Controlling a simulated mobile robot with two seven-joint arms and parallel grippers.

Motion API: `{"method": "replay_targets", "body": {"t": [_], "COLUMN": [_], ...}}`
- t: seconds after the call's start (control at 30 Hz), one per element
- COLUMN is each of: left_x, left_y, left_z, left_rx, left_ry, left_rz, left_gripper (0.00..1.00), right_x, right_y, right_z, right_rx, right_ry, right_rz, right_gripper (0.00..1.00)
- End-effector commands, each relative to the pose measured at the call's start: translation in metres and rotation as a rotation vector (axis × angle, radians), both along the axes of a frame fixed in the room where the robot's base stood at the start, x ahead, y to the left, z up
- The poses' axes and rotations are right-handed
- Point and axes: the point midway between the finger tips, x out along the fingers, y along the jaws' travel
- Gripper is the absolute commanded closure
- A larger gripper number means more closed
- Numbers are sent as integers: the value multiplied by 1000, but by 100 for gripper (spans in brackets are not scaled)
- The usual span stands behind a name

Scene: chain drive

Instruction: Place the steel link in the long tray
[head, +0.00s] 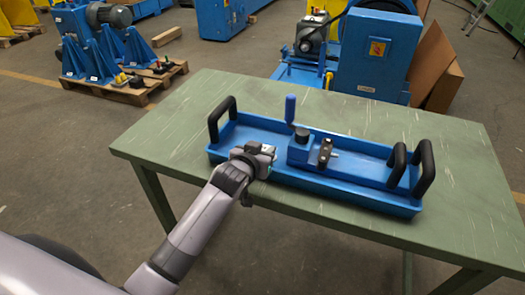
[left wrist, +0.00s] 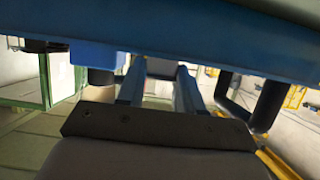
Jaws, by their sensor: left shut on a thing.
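The long blue tray (head: 285,182) lies on the green table, with black handles at both ends. My left gripper (head: 263,153) is at the tray's near side, left of its middle, in the head view. In the left wrist view its two fingers (left wrist: 160,80) are shut on a small grey piece (left wrist: 162,68), which looks like the steel link; it is mostly hidden. The tray (left wrist: 210,45) spans the top of that view. A dark two-holed piece (head: 325,152) stands inside the tray. My right gripper is not in view.
Inside the tray stand a blue block (head: 299,151) with a black knob and an upright blue handle (head: 290,108). The black handles (head: 424,170) rise above the tray ends. The green table (head: 455,215) is otherwise bare. Blue machinery (head: 375,55) stands behind it.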

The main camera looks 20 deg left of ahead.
Motion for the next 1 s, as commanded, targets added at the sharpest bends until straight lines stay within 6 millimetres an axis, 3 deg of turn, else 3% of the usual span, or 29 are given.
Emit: {"method": "replay_targets", "body": {"t": [0.2,0.23,0.3,0.67,1.0], "left_x": [0,0,0,0,-34], "left_y": [0,0,0,0,2], "left_z": [-2,-3,-2,2,14], "left_rx": [0,0,0,0,0], "left_ry": [-1,1,1,-1,0], "left_rz": [0,0,0,0,0], "left_gripper": [99,61,39,39,39], "right_x": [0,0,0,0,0], "right_y": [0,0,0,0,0], "right_z": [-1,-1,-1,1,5], "right_rx": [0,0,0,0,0], "right_ry": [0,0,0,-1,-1], "right_rz": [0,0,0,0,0], "right_gripper": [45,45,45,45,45]}}
